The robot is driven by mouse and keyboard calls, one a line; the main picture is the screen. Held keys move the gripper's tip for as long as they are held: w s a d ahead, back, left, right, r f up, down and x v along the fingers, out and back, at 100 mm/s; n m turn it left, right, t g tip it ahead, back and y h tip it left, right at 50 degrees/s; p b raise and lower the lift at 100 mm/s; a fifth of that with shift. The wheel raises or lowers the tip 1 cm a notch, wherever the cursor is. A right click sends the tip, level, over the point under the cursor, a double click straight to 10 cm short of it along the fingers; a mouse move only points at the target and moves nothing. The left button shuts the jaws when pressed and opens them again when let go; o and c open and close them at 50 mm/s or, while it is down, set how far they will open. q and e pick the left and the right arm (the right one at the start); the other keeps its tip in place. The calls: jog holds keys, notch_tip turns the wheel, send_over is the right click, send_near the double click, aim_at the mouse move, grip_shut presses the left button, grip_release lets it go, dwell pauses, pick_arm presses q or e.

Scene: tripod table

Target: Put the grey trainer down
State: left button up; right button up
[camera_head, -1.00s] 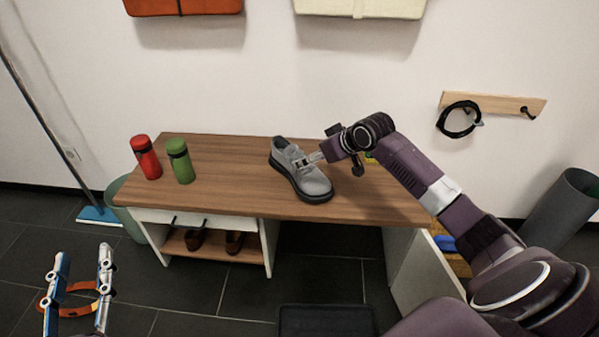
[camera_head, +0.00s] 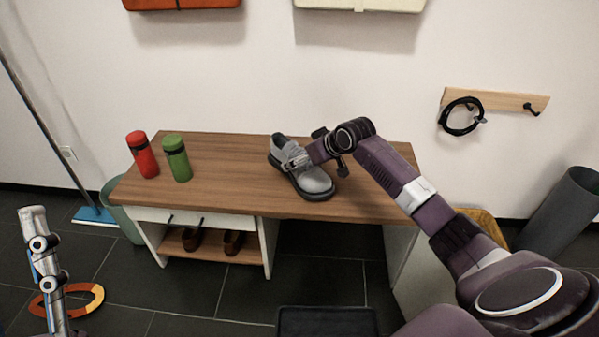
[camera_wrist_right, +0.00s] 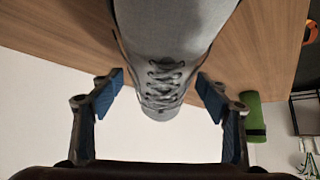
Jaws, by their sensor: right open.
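The grey trainer (camera_head: 303,172) with a black sole stands upright on the wooden bench top (camera_head: 237,183), right of its middle. My right gripper (camera_head: 300,160) is at the trainer's far right side, near its laces. In the right wrist view the laced part of the trainer (camera_wrist_right: 165,70) lies between the two blue finger pads of that open gripper (camera_wrist_right: 160,83), with a gap on each side. My left gripper (camera_head: 46,272) is low at the left, away from the bench. Only one finger of it shows clearly.
A red bottle (camera_head: 142,154) and a green bottle (camera_head: 177,158) stand on the bench's left part. Brown shoes (camera_head: 233,242) are on the shelf below. A black cable (camera_head: 461,117) hangs on a wall rack. The bench top between bottles and trainer is clear.

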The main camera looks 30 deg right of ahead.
jog(key=shift+w+f, duration=0.25)
jog(key=shift+w, duration=0.05)
jog(key=c, duration=1.6)
jog(key=shift+r, duration=0.1)
jog(key=shift+c, duration=0.7)
